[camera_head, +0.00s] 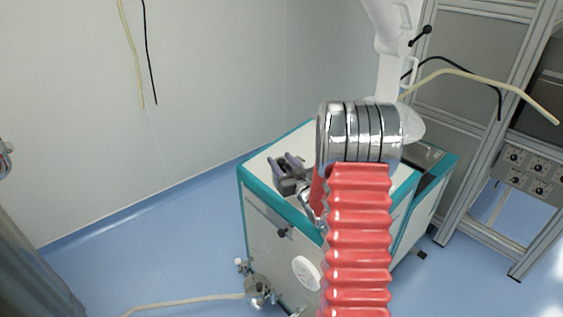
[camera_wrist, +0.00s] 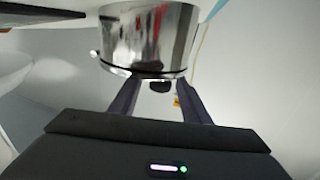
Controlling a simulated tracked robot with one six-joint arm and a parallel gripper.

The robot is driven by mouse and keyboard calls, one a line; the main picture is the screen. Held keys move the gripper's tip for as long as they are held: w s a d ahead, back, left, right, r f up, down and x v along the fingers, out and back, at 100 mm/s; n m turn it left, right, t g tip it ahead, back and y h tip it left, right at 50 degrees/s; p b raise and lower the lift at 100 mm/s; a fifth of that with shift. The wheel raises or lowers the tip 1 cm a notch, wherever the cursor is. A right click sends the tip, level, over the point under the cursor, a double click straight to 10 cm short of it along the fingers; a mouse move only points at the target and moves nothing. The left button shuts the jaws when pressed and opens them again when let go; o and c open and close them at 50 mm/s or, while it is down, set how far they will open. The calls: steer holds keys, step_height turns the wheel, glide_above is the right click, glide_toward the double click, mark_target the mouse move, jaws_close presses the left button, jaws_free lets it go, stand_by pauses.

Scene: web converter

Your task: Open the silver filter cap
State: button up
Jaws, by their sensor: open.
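In the wrist view, the silver filter cap (camera_wrist: 147,40) is a shiny cylinder with a dark band at its lower edge, filling the upper middle. My gripper (camera_wrist: 158,97) is open. Its two dark fingers run up towards the cap, and their far ends pass behind its lower edge. I cannot tell whether they touch it. In the head view, my gripper (camera_head: 286,166) is over the top of the white and teal cabinet (camera_head: 262,220). I cannot make out the cap for certain there, as a red ribbed sleeve and banded silver cylinder block the middle.
A metal frame rack (camera_head: 500,110) and a panel with knobs (camera_head: 535,172) stand at right. Hoses (camera_head: 480,76) hang near the rack. A silver fitting (camera_head: 257,291) is low at the cabinet's front. The blue floor at left is mostly clear.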

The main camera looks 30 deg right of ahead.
steer(key=shift+w, duration=0.1)
steer(key=shift+c, duration=0.4)
jaws_close()
